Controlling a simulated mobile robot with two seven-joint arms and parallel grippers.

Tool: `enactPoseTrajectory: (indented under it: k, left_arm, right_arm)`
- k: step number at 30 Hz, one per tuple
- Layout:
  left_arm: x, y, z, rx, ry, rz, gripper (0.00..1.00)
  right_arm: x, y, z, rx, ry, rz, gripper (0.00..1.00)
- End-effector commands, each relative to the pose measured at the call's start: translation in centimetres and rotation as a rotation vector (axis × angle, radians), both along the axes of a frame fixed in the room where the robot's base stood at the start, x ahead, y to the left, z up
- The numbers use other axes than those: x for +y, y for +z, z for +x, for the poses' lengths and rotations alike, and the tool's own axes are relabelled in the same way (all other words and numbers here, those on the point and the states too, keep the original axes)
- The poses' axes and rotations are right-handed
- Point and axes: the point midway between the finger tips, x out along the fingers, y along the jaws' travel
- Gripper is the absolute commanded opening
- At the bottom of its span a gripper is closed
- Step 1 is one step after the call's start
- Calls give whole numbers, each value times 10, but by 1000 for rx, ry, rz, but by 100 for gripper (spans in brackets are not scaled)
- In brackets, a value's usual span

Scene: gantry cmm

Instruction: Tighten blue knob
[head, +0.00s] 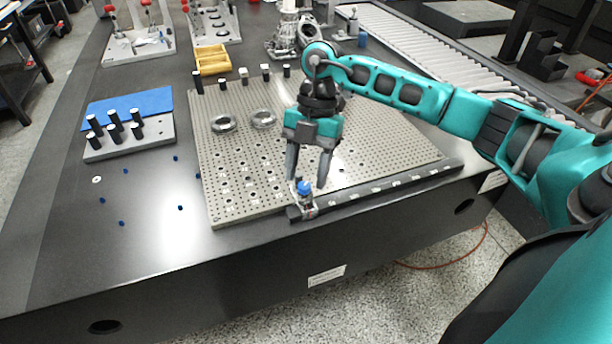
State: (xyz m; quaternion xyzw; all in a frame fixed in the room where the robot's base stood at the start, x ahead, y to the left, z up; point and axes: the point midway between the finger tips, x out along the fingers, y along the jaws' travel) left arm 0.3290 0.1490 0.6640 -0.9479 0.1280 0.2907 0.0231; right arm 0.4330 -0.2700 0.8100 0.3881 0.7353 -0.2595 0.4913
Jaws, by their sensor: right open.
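The blue knob (304,187) sits on top of a small upright metal fitting (307,207) at the left end of a black rail, by the front edge of the perforated plate. My right gripper (307,185) points down over it from behind. Its two dark fingers are apart, the left one close to the knob and the right one over the plate. The knob shows in front of and between the fingertips. I cannot tell whether a finger touches it. My left gripper is not in view.
The perforated plate (240,188) carries two metal rings (223,123) and several black-topped posts at its back. A grey block with black pins (130,135) and a blue mat (150,101) lie left. Small blue pieces are scattered on the dark table (150,240). A roller conveyor (400,35) runs behind.

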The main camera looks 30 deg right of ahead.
Motion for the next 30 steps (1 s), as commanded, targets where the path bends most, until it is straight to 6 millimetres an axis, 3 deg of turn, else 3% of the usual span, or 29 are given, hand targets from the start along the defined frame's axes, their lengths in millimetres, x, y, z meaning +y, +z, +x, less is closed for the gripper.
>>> enactPoseTrajectory:
  k: [13, 30]
  left_arm:
    - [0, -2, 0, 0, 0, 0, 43]
    - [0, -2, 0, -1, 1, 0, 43]
  right_arm:
    - [3, -10, -2, 0, 0, 0, 52]
    - [3, -10, -2, 0, 0, 0, 0]
